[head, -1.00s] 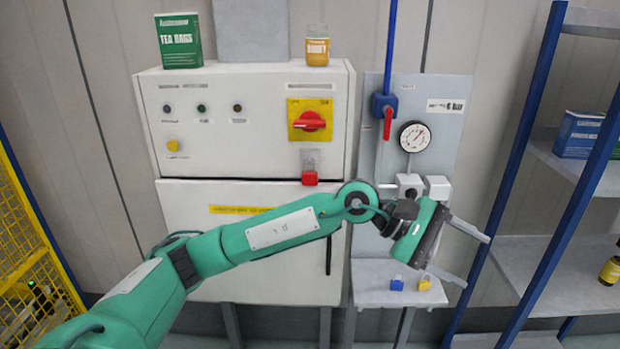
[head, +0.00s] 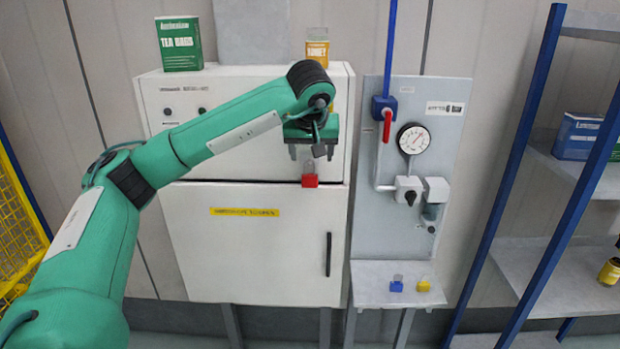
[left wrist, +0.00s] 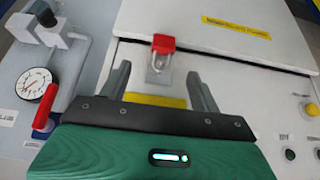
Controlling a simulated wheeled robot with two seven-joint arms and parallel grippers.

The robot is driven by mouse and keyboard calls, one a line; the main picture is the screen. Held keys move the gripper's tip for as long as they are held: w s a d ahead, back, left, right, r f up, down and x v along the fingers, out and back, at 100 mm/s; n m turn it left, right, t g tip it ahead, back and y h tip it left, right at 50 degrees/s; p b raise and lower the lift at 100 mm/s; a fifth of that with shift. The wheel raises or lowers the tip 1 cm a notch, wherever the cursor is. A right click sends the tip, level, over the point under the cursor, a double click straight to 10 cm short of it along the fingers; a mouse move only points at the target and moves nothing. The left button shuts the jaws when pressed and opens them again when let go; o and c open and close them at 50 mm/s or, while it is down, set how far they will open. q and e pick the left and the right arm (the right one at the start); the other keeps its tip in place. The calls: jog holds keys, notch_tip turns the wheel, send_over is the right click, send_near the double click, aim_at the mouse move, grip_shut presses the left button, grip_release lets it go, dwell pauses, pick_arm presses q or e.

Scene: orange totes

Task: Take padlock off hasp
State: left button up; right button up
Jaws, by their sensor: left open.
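The red padlock (head: 310,181) hangs at the hasp on the white cabinet, at the seam between its upper box and lower door. In the left wrist view the padlock (left wrist: 163,44) shows its red body and pale shackle, beyond the fingertips. My left gripper (head: 312,154) is open and empty, just above the padlock in the head view. In the left wrist view its fingers (left wrist: 159,72) stand apart with the shackle between their tips in the picture; no contact shows. My right gripper is not in view.
A gauge panel (head: 460,130) with a red-handled valve (head: 387,125) stands right of the cabinet. Its ledge (head: 370,294) holds a blue padlock (head: 397,284) and a yellow one (head: 424,285). A tea box (head: 179,44) and jar (head: 317,48) stand on the cabinet. Shelving is at right.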

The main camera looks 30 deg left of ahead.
aim_at(310, 175)
pick_arm(q)
jog(key=p+x, duration=0.1)
jog(key=x, duration=0.4)
jog(key=shift+w+a+f, duration=0.15)
jog(key=shift+a+f, duration=0.05)
jog(key=shift+f, duration=0.15)
jog(key=shift+w+a+f+p, duration=0.1)
jog(key=shift+w+f+p, duration=0.05)
jog(key=shift+p, duration=0.35)
jog(key=p+x, duration=0.1)
jog(key=x, duration=0.1)
jog(key=p+x, duration=0.1)
jog(key=x, duration=0.1)
jog(key=shift+a, duration=0.3)
jog(key=shift+w+f, duration=0.1)
jog(key=shift+f, duration=0.2)
jog(key=c, duration=1.1)
